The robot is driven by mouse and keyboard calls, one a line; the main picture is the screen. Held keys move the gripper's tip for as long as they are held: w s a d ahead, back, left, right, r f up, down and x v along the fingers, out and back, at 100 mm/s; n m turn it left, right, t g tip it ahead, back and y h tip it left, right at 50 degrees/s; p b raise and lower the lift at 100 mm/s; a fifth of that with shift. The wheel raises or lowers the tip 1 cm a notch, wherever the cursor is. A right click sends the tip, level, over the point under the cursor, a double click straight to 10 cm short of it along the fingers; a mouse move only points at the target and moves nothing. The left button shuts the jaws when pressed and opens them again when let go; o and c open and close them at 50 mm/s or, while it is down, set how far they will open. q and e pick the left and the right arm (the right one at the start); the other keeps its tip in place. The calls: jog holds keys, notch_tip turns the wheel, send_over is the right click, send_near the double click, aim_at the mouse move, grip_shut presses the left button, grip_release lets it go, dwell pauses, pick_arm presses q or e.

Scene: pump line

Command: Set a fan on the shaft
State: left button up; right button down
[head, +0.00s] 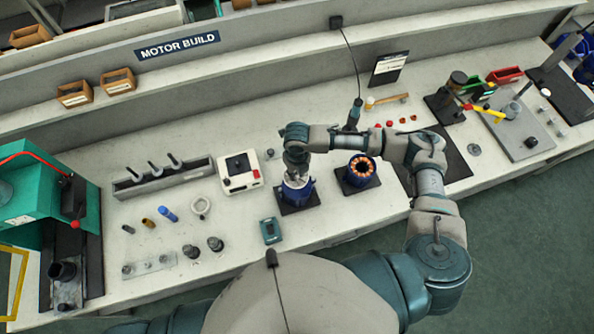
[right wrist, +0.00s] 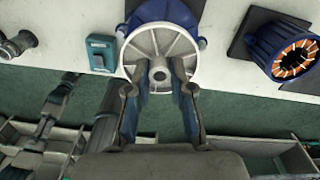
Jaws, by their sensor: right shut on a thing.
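The fan (right wrist: 160,42), a pale grey spoked wheel with a round hub, is between the two fingers of my right gripper (right wrist: 159,78). The fingers are shut on it near the hub. The fan is in front of the end of a blue motor housing (right wrist: 165,10), and covers part of it. In the head view my right gripper (head: 296,168) points down over this blue motor (head: 298,195), which stands on a dark pad. The fan hides the shaft, so I cannot tell how far it sits on it. My left gripper is out of view.
A second blue motor with copper windings (head: 362,168) stands close on the right. A white box (head: 239,172) and a small teal device (head: 270,231) are near the left side. Small parts lie farther left. A dark hanging tool (head: 354,115) is behind my right arm.

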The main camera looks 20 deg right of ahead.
jog(key=shift+d+f, duration=0.1)
jog(key=shift+d, duration=0.3)
jog(key=shift+d+f, duration=0.2)
jog(key=shift+d, duration=0.05)
jog(key=shift+f, duration=0.15)
jog(key=shift+a, duration=0.45)
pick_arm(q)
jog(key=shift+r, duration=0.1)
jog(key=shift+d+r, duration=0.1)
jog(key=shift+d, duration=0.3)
pick_arm(e)
jog(key=shift+d, duration=0.2)
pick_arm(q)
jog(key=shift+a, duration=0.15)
pick_arm(e)
jog(key=shift+a, duration=0.4)
jog(key=shift+d+f, duration=0.15)
